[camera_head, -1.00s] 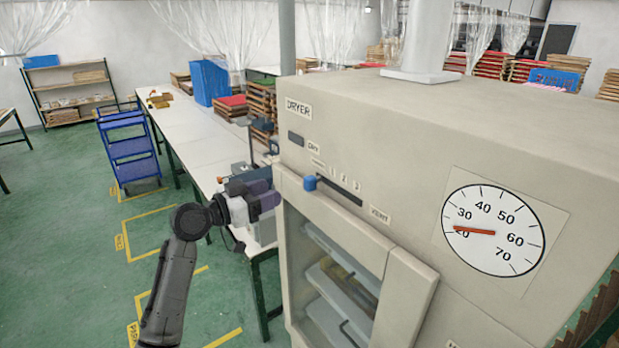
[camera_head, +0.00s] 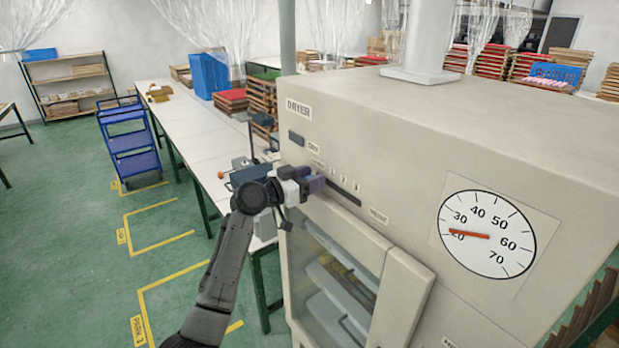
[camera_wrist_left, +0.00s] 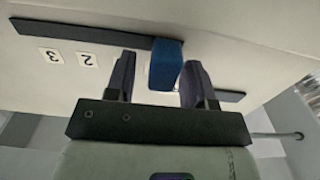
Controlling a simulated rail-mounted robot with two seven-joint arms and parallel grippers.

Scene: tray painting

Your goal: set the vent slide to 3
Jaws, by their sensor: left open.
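The vent slide's blue knob (camera_wrist_left: 166,64) sits on a dark slot (camera_wrist_left: 95,33) in the dryer's front, seen upside down in the left wrist view. Labels 2 (camera_wrist_left: 87,59) and 3 (camera_wrist_left: 50,56) lie along the slot to the left of the knob there. My left gripper (camera_wrist_left: 157,72) is open, with one finger on each side of the knob; the knob is closer to the right finger. In the head view my left gripper (camera_head: 314,184) is at the slot (camera_head: 345,197) and hides the knob. My right gripper is out of view.
The beige dryer (camera_head: 470,125) carries a round dial (camera_head: 487,233) with its red needle near 20. Below the slot is its glass door (camera_head: 318,270). A long white table (camera_head: 190,125) and a blue cart (camera_head: 133,145) stand to the left. The green floor has open room.

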